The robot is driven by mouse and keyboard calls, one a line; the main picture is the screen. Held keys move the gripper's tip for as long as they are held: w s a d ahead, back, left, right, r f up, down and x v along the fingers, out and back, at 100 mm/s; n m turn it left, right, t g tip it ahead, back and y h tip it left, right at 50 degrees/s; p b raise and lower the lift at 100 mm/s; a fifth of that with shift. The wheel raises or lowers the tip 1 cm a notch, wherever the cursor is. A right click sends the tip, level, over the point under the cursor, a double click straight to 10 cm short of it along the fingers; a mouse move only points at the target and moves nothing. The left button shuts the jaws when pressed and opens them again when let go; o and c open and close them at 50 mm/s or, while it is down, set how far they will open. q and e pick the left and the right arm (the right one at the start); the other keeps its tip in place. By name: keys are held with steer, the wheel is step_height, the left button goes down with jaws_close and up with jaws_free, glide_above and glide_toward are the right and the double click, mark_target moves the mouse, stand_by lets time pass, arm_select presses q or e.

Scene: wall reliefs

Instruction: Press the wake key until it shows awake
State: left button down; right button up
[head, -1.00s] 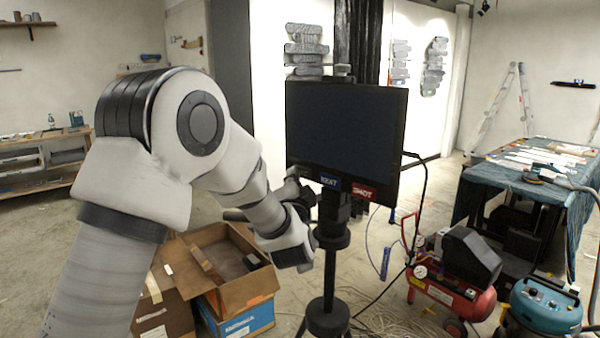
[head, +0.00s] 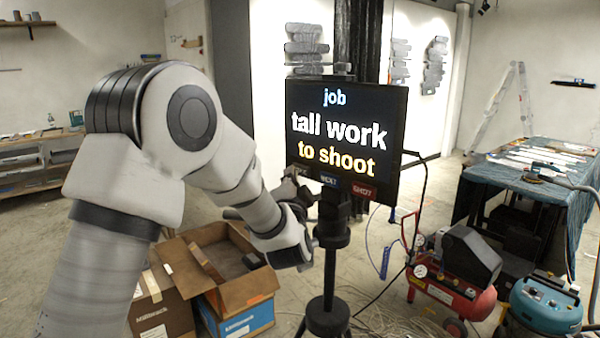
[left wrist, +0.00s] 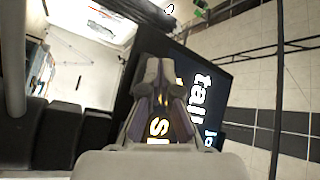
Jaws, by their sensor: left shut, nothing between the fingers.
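A black monitor (head: 392,115) on a stand is lit and reads "job", "tall work", "to shoot". It also shows in the left wrist view (left wrist: 222,75), turned sideways. Along its lower edge are a blue key marked NEXT (head: 330,180), a red key marked SHOT (head: 364,190) and, at the left, a dark key with a partly hidden label, likely the wake key (head: 302,174). My left gripper (head: 303,188) is shut and empty just by the dark key. Its closed fingers (left wrist: 160,75) lie in front of the screen. I cannot tell whether they touch the key. My right gripper is not in view.
Open cardboard boxes (head: 208,262) stand on the floor below my left arm. A red compressor (head: 450,292) and a teal machine (head: 545,305) stand at the right. A cloth-covered table (head: 500,180) is behind them. Cables hang and lie around the stand.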

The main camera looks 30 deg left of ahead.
arm_select(q)
steer(key=shift+s, duration=0.25)
steer(key=shift+a, duration=0.1)
steer(key=s, duration=0.2)
steer(key=s+a+b, duration=0.1)
steer(key=s, duration=0.1)
steer(key=shift+s+a, duration=0.1)
steer(key=shift+s, duration=0.3)
stand_by(0.9)
